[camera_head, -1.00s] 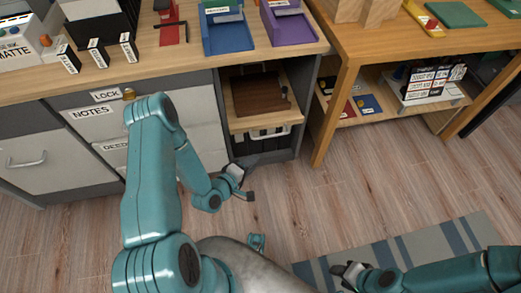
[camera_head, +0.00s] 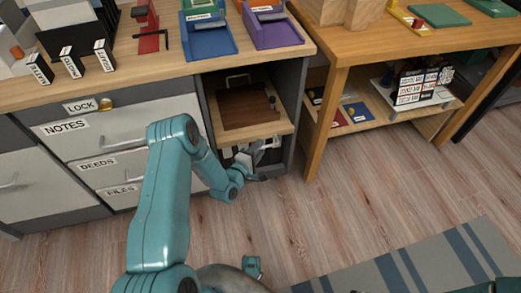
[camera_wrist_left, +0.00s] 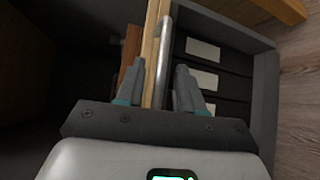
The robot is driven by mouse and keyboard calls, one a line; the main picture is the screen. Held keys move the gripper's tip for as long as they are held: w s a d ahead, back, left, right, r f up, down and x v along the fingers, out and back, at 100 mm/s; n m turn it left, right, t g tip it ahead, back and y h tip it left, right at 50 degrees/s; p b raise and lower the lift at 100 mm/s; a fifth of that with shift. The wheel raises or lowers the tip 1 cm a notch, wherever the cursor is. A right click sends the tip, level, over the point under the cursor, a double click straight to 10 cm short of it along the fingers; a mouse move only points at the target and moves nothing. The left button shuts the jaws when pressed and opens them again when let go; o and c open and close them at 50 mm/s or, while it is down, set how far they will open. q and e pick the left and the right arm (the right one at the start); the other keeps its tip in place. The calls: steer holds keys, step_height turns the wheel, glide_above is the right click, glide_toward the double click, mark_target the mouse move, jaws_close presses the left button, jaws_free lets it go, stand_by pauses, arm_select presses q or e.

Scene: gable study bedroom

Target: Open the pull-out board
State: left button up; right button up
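The pull-out board (camera_head: 258,131) is a pale wooden shelf in the open bay of the desk, under the desktop. A dark brown panel (camera_head: 245,108) lies on it. Its silver bar handle (camera_wrist_left: 163,62) is on the front edge. My left gripper (camera_head: 266,156) is at the board's front, low by the handle. In the left wrist view my left gripper (camera_wrist_left: 157,85) is open, with one finger on each side of the handle and board edge. I cannot tell whether the fingers touch the handle.
Drawers labelled NOTES (camera_head: 65,127), DEEDS and FILES are left of the bay, with a brass lock (camera_head: 105,104) above. Blue (camera_head: 208,40) and purple trays stand on the desktop. A wooden side table (camera_head: 329,115) stands close at the right. The floor in front is clear.

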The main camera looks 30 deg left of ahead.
arm_select(q)
steer(key=shift+w+f, duration=0.1)
steer(key=shift+w, duration=0.75)
arm_select(e)
steer(key=shift+w+f, duration=0.1)
steer(key=shift+f, duration=0.1)
arm_select(q)
jaws_close()
steer(key=shift+s+d, duration=0.1)
